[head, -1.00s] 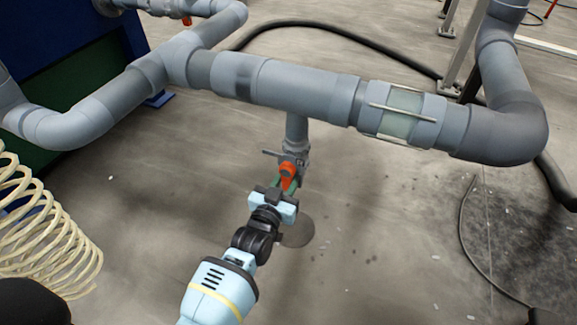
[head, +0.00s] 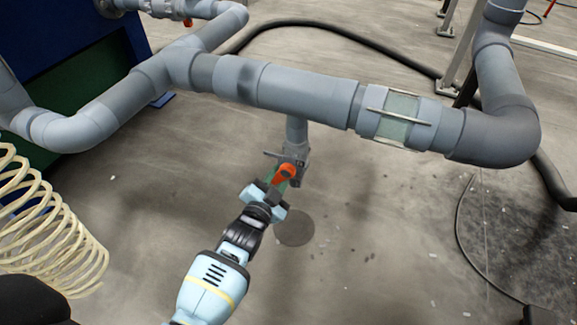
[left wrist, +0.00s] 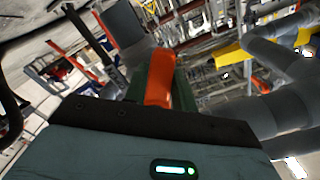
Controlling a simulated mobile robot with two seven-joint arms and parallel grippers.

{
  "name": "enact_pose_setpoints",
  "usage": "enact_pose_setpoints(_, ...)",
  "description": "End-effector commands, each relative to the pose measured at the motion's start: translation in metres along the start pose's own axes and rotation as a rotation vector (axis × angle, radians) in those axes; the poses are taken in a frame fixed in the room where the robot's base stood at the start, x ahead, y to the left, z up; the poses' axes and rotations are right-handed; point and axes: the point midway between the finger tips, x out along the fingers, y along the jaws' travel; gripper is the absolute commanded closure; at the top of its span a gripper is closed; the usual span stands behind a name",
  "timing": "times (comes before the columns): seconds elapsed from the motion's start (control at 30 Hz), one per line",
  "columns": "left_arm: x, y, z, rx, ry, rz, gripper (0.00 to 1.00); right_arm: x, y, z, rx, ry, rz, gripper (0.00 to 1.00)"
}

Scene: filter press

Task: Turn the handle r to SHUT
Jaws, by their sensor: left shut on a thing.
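The orange handle r (head: 287,170) sits on a small grey valve (head: 297,158) at the lower end of a short pipe that hangs from the big grey pipe. My left gripper (head: 276,182) is shut on the handle, reaching it from the lower left. In the left wrist view the orange handle (left wrist: 160,78) stands up between my gripper's dark green fingers (left wrist: 160,92). My fingers hide part of the handle in the head view. I cannot read any SHUT mark. My right gripper does not show.
A thick grey pipe (head: 300,95) with a clear sight section (head: 396,118) runs above the valve. A cream coiled hose (head: 50,235) is at the lower left. A black hose (head: 330,30) lies behind. The floor right of the valve is mostly clear.

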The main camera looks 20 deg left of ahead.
Motion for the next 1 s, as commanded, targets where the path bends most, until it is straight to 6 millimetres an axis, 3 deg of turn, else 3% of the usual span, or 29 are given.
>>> enact_pose_setpoints(0.03, 0.005, -0.011, -0.004, 0.023, 0.009, -0.016, 1.0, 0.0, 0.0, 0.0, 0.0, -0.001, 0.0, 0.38)
enact_pose_setpoints(0.2, 0.005, -0.02, -0.006, 0.242, 0.006, -0.018, 1.0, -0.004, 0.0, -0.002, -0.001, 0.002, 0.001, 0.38)
enact_pose_setpoints(0.47, 0.005, -0.024, -0.006, 0.353, 0.006, -0.018, 1.0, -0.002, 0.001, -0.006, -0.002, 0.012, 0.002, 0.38)
enact_pose_setpoints(0.7, 0.005, -0.034, -0.012, 0.634, 0.005, -0.02, 1.0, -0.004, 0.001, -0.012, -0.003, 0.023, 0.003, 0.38)
enact_pose_setpoints(0.87, 0.005, -0.034, -0.013, 0.666, 0.005, -0.02, 1.0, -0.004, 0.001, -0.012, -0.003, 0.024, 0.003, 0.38)
enact_pose_setpoints(1.0, 0.004, -0.038, -0.018, 0.815, 0.004, -0.021, 1.0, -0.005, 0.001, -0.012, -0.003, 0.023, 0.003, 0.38)
